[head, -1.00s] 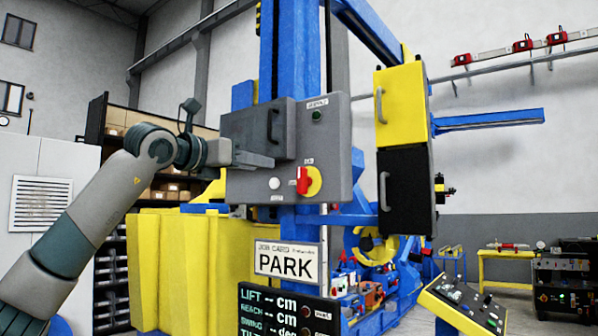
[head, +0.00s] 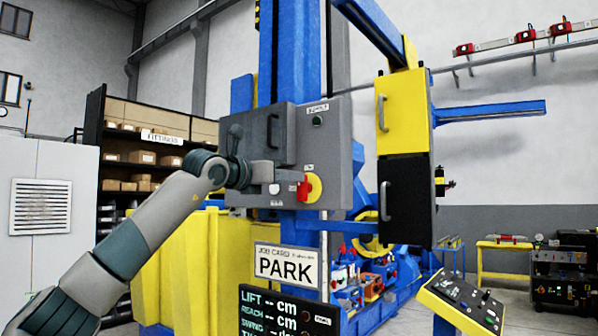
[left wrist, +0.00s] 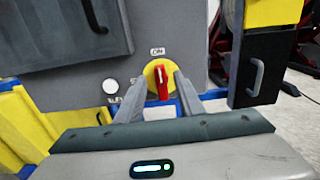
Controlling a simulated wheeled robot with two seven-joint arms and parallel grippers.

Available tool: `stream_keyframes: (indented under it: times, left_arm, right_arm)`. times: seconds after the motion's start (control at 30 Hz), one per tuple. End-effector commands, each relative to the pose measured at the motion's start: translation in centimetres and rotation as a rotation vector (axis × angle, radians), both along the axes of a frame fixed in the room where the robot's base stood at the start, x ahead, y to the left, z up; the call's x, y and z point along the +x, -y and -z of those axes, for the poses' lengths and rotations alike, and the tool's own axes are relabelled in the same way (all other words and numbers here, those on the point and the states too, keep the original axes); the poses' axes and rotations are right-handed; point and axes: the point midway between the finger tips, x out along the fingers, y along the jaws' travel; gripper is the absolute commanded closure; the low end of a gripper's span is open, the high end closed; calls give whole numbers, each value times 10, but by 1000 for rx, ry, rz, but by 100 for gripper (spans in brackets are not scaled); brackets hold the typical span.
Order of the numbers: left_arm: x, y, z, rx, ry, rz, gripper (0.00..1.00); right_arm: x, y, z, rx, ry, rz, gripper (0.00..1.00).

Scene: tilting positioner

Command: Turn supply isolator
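The supply isolator is a red handle (head: 304,188) on a round yellow plate (head: 315,187), low on the right of the grey control box (head: 335,160). In the left wrist view the red handle (left wrist: 162,86) stands roughly upright on its yellow plate (left wrist: 152,72), below a label reading ON. My left gripper (head: 288,181) is just left of the handle in the head view. In the left wrist view its two fingers (left wrist: 160,80) are apart, one on each side of the handle, with gaps showing. Contact cannot be told. My right gripper is in neither view.
A pale round lamp or button (head: 274,188) sits left of the isolator. A green button (head: 318,121) is near the box top. A dark handled door (head: 276,135) juts out at upper left. A yellow and black cabinet (head: 404,120) hangs to the right.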

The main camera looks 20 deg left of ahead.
Motion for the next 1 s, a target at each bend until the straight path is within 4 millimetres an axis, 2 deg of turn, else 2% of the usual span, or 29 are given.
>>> stream_keyframes:
  times: [0.03, 0.3, 0.5, 0.77, 0.8, 0.93, 1.0]
  left_arm:
    - [10, 4, -5, -1, -4, 0, 66]
    - [43, 15, -2, -1, -3, -1, 66]
    - [51, 18, 0, 0, -1, -1, 66]
    - [52, 19, 0, 0, -1, -1, 66]
    - [52, 19, 0, 0, 0, -1, 68]
    - [52, 18, 0, 0, 0, -1, 99]
    - [52, 18, 0, 0, 0, -1, 100]
  right_arm:
    - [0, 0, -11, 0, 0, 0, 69]
    - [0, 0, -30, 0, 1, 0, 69]
    - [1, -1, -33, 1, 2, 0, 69]
    - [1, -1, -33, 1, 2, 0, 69]
    - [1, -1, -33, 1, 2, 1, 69]
    - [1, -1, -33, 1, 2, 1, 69]
    - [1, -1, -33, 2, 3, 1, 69]
